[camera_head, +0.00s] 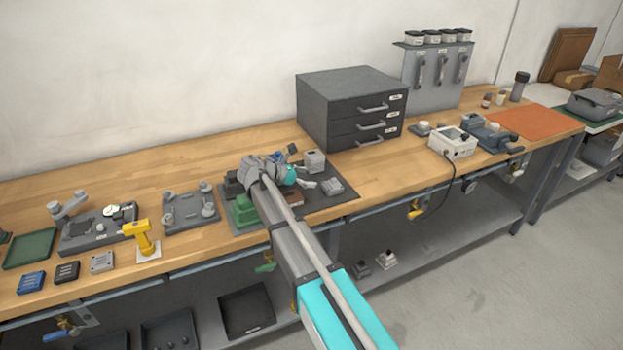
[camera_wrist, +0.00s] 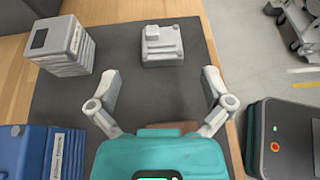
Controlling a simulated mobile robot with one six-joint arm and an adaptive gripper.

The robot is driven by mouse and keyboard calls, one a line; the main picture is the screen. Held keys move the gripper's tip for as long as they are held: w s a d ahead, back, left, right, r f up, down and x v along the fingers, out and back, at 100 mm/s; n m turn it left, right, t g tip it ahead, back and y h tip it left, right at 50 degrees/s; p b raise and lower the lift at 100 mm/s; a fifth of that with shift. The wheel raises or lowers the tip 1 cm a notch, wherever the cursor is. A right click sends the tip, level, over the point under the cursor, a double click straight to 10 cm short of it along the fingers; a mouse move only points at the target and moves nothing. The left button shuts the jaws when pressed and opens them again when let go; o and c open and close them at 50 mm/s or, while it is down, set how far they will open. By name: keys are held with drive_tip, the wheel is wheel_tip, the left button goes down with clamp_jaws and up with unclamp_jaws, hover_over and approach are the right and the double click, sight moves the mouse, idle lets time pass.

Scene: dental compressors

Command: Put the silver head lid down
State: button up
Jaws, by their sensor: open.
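A small silver-grey part with a raised square knob, which looks like the head lid (camera_wrist: 162,46), rests flat on the dark mat (camera_wrist: 130,85) ahead of my gripper. It also shows in the head view (camera_head: 332,187). My gripper (camera_wrist: 161,80) is open, its two fingers spread with nothing between them. The lid lies just beyond the fingertips, apart from them. In the head view my gripper (camera_head: 306,177) is low over the mat, left of the lid.
A ribbed silver block (camera_wrist: 62,45) and a blue ribbed block (camera_wrist: 38,152) stand left in the wrist view. A brown piece (camera_head: 293,198) and a green block (camera_head: 243,210) are near my arm. A drawer cabinet (camera_head: 350,108) stands behind. Bare mat surrounds the lid.

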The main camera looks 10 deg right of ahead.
sight(327, 207)
drive_tip(key=shift+s, duration=0.1)
drive_tip(key=s+d+f+m+y, duration=0.1)
drive_tip(key=s, duration=0.1)
drive_tip(key=s+d+f+m+g+y, duration=0.1)
drive_tip(key=s+d+m, duration=0.1)
drive_tip(key=s+d+f+m, duration=0.1)
drive_tip(key=s+d+f, duration=0.1)
drive_tip(key=shift+g+y, duration=0.3)
drive_tip(key=shift+y, duration=0.1)
drive_tip(key=s+d+f+m+g+y, duration=0.1)
drive_tip(key=s+f+m+y, duration=0.2)
drive_tip(key=s+m+y, duration=0.2)
drive_tip(key=s+d+f+m+g+y, duration=0.1)
drive_tip(key=s+f+m+y, duration=0.3)
drive_tip(key=s+m, duration=0.8)
drive_tip(key=s+d+y, duration=0.1)
drive_tip(key=s, duration=0.2)
drive_tip(key=shift+s+d+f, duration=0.15)
drive_tip(key=shift+s+f, duration=0.05)
drive_tip(key=shift+f, duration=0.05)
